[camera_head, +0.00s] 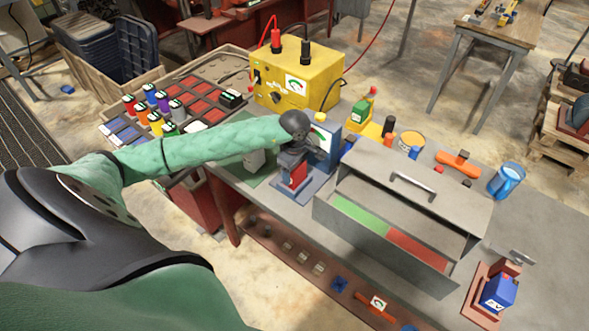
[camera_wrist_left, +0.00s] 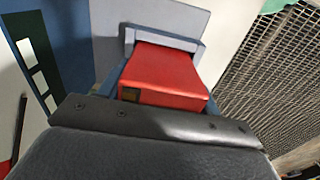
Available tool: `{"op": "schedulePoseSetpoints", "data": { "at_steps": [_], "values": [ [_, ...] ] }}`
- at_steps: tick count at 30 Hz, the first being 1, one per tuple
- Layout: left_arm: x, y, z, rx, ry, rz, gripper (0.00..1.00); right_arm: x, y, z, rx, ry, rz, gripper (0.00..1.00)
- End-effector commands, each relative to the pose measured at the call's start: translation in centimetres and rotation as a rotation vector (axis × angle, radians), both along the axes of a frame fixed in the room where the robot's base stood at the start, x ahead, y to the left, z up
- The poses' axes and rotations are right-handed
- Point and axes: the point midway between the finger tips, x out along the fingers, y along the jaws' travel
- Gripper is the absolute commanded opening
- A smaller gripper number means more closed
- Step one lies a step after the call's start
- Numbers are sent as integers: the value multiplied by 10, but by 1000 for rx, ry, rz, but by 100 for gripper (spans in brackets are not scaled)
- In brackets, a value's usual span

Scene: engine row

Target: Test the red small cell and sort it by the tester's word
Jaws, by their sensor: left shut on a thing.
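The red small cell (camera_wrist_left: 165,75) is in the jaws of my left gripper in the wrist view, its far end at a grey-blue cradle (camera_wrist_left: 130,40). In the head view the red cell (camera_head: 298,173) shows below my left gripper (camera_head: 293,160), over the tester's grey-blue base (camera_head: 288,201). The blue tester (camera_head: 335,135) stands right behind, its dial face (camera_head: 320,139) partly hidden by my wrist. Whether the cell is fully seated in the cradle cannot be told. A grey sorting box (camera_head: 375,241) has a green (camera_head: 360,217) and a red (camera_head: 417,250) compartment. My right gripper is not in view.
A yellow charger box (camera_head: 298,76) with red and black posts stands behind. A tray (camera_head: 200,78) with several coloured cells lies to the left. A tin (camera_head: 411,140), an orange handle (camera_head: 459,162) and a blue mug (camera_head: 507,180) stand at the right. A blue battery (camera_head: 498,292) sits front right.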

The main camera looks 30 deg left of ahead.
Motion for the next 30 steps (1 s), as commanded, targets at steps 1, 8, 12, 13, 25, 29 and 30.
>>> {"op": "schedulePoseSetpoints", "data": {
  "at_steps": [1, 8, 12, 13, 25, 29, 30],
  "values": [
    [0, 0, -1, -1, -1, 0, 15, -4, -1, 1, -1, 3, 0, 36],
    [0, 0, -6, -1, -1, 0, 15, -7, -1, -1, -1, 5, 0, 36],
    [0, 0, -6, 0, -1, -1, 15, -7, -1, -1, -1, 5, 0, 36],
    [0, 0, -6, 0, -1, -1, 15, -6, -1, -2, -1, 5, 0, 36],
    [0, 0, -8, 0, 0, -1, 85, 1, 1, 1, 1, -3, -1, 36],
    [0, 0, -8, 0, 0, -1, 85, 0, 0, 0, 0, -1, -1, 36],
    [0, 0, -8, 0, 0, -1, 85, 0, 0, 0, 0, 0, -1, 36]
  ]
}}
